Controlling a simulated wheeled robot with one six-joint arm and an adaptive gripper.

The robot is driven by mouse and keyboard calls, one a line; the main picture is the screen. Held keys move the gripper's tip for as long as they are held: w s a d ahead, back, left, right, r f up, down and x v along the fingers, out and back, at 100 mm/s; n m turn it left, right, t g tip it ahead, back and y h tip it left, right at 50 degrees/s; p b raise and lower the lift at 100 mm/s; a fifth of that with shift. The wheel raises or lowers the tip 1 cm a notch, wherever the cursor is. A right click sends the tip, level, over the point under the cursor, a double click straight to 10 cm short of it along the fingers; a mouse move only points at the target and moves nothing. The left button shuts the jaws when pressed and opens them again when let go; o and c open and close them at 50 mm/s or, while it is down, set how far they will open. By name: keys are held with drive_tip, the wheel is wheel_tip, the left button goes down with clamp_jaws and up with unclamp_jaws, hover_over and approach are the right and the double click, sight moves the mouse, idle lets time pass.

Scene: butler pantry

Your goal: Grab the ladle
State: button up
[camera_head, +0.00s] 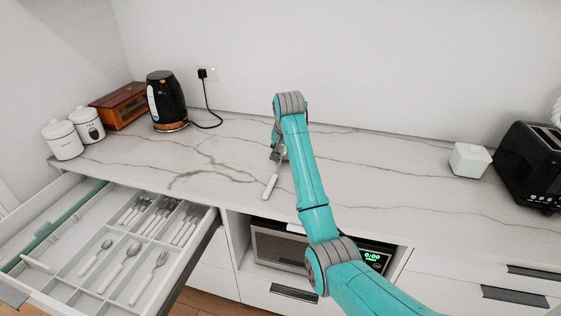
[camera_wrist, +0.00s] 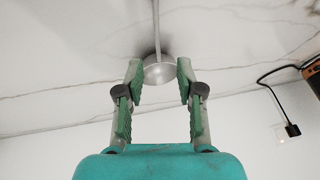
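The ladle lies on the marble countertop, its pale handle (camera_head: 270,187) pointing toward the front edge in the head view. Its bowl is mostly hidden behind my arm there. In the wrist view the silver bowl (camera_wrist: 159,72) sits between the two green-padded fingers of my gripper (camera_wrist: 159,66), with its thin handle running up and away. In the head view my gripper (camera_head: 277,152) is low over the counter, partly hidden by my arm.
An open cutlery drawer (camera_head: 190,262) sticks out at the lower left. A black kettle (camera_head: 166,101), wooden box (camera_head: 121,106) and white canisters (camera_head: 62,140) stand at the back left. A white box (camera_head: 469,160) and black toaster (camera_head: 531,165) stand right. The counter around the ladle is clear.

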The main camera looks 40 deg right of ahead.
sight(281, 159)
drive_tip(key=shift+x, duration=3)
drive_tip(key=shift+s, duration=0.1)
clamp_jaws()
